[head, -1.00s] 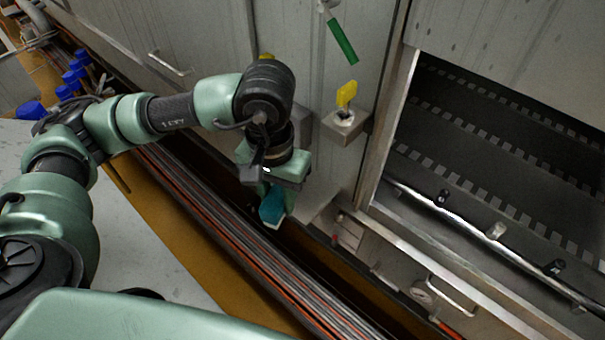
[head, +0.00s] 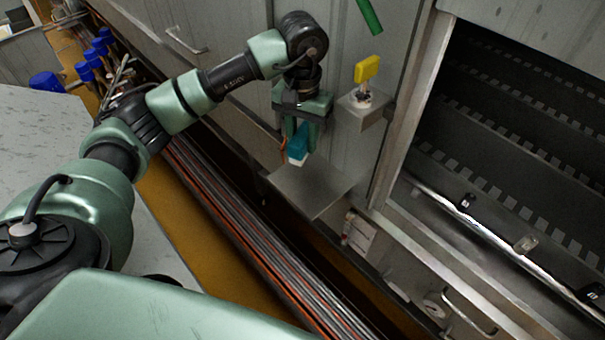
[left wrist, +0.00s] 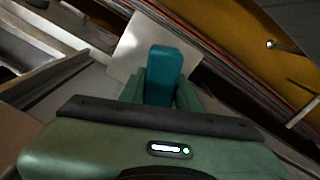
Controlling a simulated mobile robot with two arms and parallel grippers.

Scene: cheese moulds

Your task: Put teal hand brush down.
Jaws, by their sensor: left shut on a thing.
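The teal hand brush (head: 298,143) is held in my left gripper (head: 300,138), with its pale bristle end pointing down. My left gripper is shut on it. The brush hangs just above a small grey metal shelf (head: 312,190) on the cabinet front; whether it touches the shelf I cannot tell. In the left wrist view the teal brush (left wrist: 164,75) stands between the two green fingers, with the pale shelf (left wrist: 128,52) behind it. My right gripper is not in view.
A yellow-handled brush (head: 367,70) stands in a metal holder (head: 364,108) right of my gripper. A green handle (head: 369,17) hangs above. A dark open bay (head: 510,140) is at right. Bundled pipes (head: 245,235) run below, left of the shelf. Blue-capped items (head: 90,62) are far left.

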